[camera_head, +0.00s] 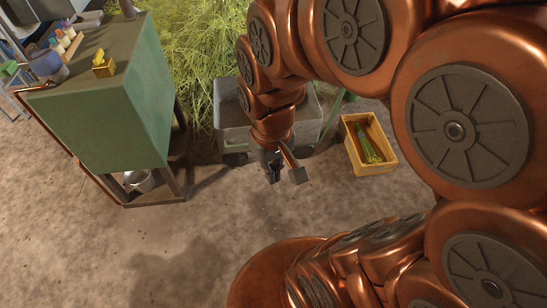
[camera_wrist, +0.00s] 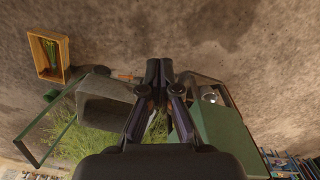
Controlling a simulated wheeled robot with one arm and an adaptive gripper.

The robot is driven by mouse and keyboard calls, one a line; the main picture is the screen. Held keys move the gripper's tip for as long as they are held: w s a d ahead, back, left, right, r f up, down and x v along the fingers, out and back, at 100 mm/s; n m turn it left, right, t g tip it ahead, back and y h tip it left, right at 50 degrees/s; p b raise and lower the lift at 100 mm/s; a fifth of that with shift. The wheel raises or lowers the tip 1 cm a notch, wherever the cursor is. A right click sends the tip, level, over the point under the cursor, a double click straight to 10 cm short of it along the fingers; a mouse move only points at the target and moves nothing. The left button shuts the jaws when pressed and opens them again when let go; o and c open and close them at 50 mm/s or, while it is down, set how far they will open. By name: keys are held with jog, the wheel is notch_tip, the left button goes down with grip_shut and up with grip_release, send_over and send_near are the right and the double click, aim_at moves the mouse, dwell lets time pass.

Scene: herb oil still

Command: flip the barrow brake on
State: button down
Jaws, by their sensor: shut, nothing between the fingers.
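The barrow (camera_head: 230,112) is a grey tub with green parts, standing on the ground by the tall grass. It also shows in the wrist view (camera_wrist: 105,88), left of my fingers, with a green frame (camera_wrist: 45,138) further left. A small orange-red piece (camera_wrist: 127,76) shows at the tub's edge in the wrist view; it may be the brake lever, but I cannot tell its position. My gripper (camera_head: 273,176) hangs in front of the barrow, pointing down. Its fingers (camera_wrist: 159,72) are shut and empty. My arm hides part of the barrow in the head view.
A green cabinet (camera_head: 105,115) on a dark stand is to the left, with a metal pot (camera_head: 140,181) underneath and bottles (camera_head: 64,38) on top. A wooden crate (camera_head: 387,169) with green stalks lies right of the barrow. Bare ground in front is clear.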

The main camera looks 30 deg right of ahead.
jog(key=w+d+f+t+h+b, duration=0.1)
jog(key=w+d+f+t+b, duration=0.35)
jog(key=w+f, duration=0.8)
jog(key=w+d+f+t+b, duration=0.1)
jog(key=w+d+f+b, duration=0.5)
jog(key=w+f, duration=0.6)
jog(key=w+d+f+t+h+b, duration=0.1)
jog(key=w+d+f+t+b, duration=0.25)
jog(key=w+f+b, duration=0.6)
jog(key=w+d+f+t+h+b, duration=0.1)
jog(key=w+d+f+b, duration=0.2)
jog(key=f, duration=0.4)
jog(key=w+d+f+m+t+b, duration=0.1)
jog(key=w+d+f, duration=0.1)
jog(key=w+f, duration=0.35)
jog(key=w+d+f+t+h+b, duration=0.1)
jog(key=w+d+f+b, duration=0.15)
jog(key=f, duration=0.45)
jog(key=s+d+f+t+h+b, duration=0.1)
jog(key=d+f+t+b, duration=0.1)
jog(key=f, duration=0.6)
jog(key=s+d+f+t+h+b, duration=0.2)
jog(key=f+b, duration=0.3)
jog(key=f, duration=0.4)
jog(key=shift+s+d+f, duration=0.25)
jog(key=shift+d+f, duration=0.05)
jog(key=shift+d, duration=0.4)
jog(key=shift+w, duration=0.1)
